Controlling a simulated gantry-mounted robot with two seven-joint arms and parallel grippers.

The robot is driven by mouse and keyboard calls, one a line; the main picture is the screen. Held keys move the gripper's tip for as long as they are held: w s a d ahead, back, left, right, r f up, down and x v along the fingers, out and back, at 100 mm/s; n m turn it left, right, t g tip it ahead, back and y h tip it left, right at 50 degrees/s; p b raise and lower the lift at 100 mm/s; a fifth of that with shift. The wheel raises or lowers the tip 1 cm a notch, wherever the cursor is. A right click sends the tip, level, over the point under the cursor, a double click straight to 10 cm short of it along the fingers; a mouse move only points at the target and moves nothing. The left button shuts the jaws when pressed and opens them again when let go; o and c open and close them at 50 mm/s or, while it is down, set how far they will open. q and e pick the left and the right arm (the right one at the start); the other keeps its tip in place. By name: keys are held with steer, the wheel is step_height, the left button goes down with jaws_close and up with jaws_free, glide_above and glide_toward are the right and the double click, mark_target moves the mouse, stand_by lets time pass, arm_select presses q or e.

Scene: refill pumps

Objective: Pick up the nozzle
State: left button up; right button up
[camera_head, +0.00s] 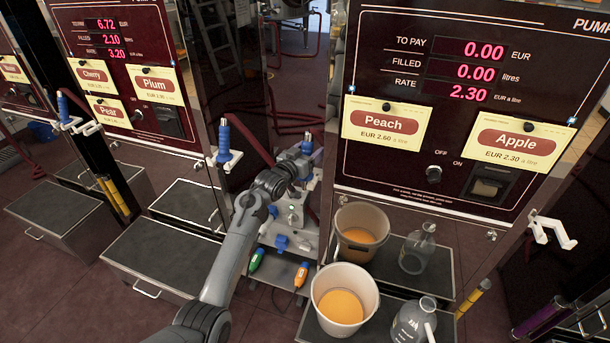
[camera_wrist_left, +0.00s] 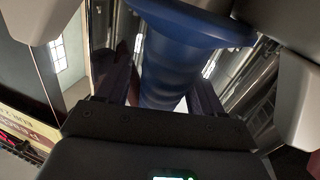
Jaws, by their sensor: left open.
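A nozzle with a blue handle (camera_head: 307,145) stands in a white holder at the left side of the Peach and Apple pump. My left gripper (camera_head: 302,160) is at this nozzle, partly hidden by its own wrist. In the left wrist view the blue ribbed handle (camera_wrist_left: 165,70) with its wide collar lies between my open fingers. I cannot tell whether a finger touches it. Other blue nozzles hang in white holders at the middle (camera_head: 224,142) and far left (camera_head: 62,106). My right gripper is out of view.
The pump display panel (camera_head: 470,70) stands just right of my gripper. Below it, an upper bucket (camera_head: 346,218), a lower bucket (camera_head: 322,284) and clear jugs (camera_head: 417,250) stand on dark platforms. An empty white holder (camera_head: 550,232) is at right. Dark boxes (camera_head: 160,255) fill the left floor.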

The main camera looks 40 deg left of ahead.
arm_select(q)
steer(key=shift+c, duration=0.3)
steer(key=c, duration=0.9)
steer(key=shift+c, duration=1)
steer(key=shift+r, duration=0.15)
